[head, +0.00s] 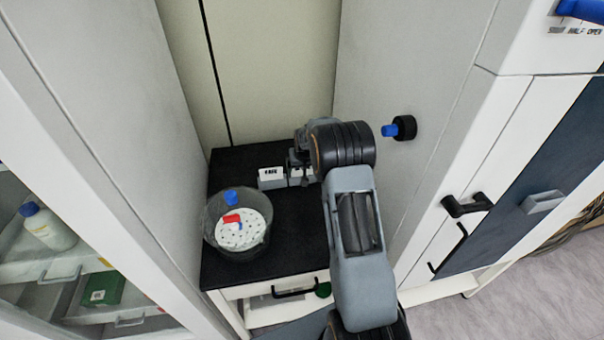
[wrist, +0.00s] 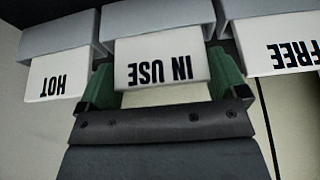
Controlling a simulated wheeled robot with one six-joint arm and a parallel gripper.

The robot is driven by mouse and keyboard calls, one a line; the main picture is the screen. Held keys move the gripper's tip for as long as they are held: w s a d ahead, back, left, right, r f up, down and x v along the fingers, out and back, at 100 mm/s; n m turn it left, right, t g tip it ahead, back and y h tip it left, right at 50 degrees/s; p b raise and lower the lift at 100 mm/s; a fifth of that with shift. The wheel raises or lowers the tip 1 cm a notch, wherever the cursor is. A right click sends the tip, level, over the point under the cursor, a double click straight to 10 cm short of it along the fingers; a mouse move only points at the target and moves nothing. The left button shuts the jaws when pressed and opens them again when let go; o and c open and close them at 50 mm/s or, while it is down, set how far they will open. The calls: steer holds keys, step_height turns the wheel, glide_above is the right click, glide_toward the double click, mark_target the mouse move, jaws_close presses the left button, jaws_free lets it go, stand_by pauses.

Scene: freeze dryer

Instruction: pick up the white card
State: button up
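Three white cards with black lettering sit in a row of grey holders in the wrist view, their text upside down: HOT (wrist: 58,76), IN USE (wrist: 160,62) and FREE (wrist: 284,50). My gripper (wrist: 165,90) has its green fingers spread wide, one at each side of the IN USE card. I see no clear grip on the card; it is still at its holder. In the head view the FREE card (head: 271,174) stands on the black-topped cabinet. My gripper (head: 303,150) is beside it, and my arm hides the other cards for the most part.
A dark round bucket (head: 212,238) with a perforated white disc and red and blue pieces stands on the black top (head: 285,240). A grey wall with a black and blue knob (head: 403,128) rises close on the right. A glass-fronted cabinet stands left.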

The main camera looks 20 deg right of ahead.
steer(key=c, duration=0.4)
steer(key=shift+r, duration=0.1)
steer(key=shift+r, duration=0.5)
step_height(320, 180, up, 2)
steer(key=shift+r, duration=0.1)
steer(key=shift+s+d+r+b, duration=0.15)
steer(key=shift+s+r+b, duration=0.45)
steer(key=shift+s+r, duration=1.4)
steer(key=shift+s+d+r+b, duration=0.1)
steer(key=shift+s+r+b, duration=0.8)
steer(key=shift+s, duration=1.75)
steer(key=shift+s+d+r+b, duration=0.15)
steer(key=shift+s+r+b, duration=0.1)
steer(key=shift+s+r, duration=1.9)
steer(key=shift+s+f, duration=0.2)
steer(key=shift+f, duration=0.05)
